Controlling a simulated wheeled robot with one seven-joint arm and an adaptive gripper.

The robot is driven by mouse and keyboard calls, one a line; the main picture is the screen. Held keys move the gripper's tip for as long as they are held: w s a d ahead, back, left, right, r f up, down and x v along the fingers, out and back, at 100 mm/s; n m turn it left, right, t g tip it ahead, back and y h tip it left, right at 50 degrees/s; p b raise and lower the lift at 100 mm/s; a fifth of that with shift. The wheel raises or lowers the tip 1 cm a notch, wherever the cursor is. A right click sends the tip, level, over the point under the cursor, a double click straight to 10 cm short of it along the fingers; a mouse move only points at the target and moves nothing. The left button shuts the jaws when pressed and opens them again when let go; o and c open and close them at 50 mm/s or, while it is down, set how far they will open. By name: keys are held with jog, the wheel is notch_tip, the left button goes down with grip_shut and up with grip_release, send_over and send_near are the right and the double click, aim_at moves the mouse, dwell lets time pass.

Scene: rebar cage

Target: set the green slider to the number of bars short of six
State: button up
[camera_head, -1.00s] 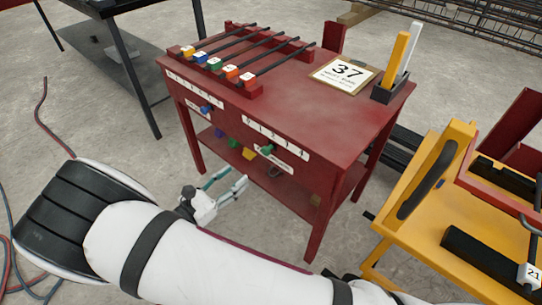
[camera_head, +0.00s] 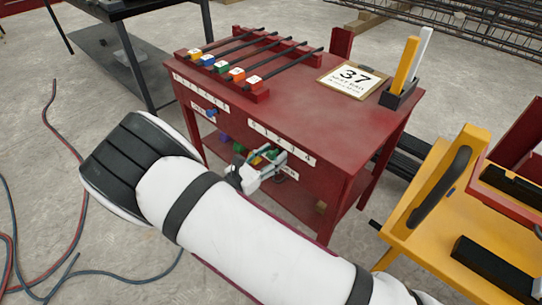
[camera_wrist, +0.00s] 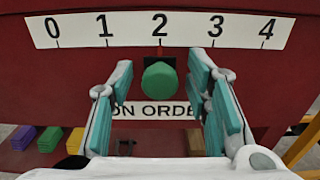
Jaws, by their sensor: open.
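The green slider (camera_wrist: 160,83) sits under the 2 of a white scale strip (camera_wrist: 160,30) marked 0 to 4, in the wrist view. My gripper (camera_wrist: 164,105) is open, with a teal-padded finger on each side of the slider and visible gaps between. In the head view, my gripper (camera_head: 264,165) is at the front of the red bench (camera_head: 310,130) and partly covers the slider. Several dark bars (camera_head: 283,63) lie across the red rack (camera_head: 262,96) on the bench top, near a row of numbered coloured blocks (camera_head: 221,66).
A blue slider (camera_head: 211,112) is on the bench front, further left. A yellow cart (camera_head: 430,215) is at right. Coloured blocks (camera_wrist: 50,139) lie on the lower shelf.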

aim_at(266, 141)
grip_shut()
jog(key=w+a+b, duration=0.1)
jog(key=a, duration=0.1)
jog(key=w+a+b, duration=0.1)
jog(key=w+a, duration=0.1)
dwell(0.4)
grip_release()
jog(key=v, duration=1.2)
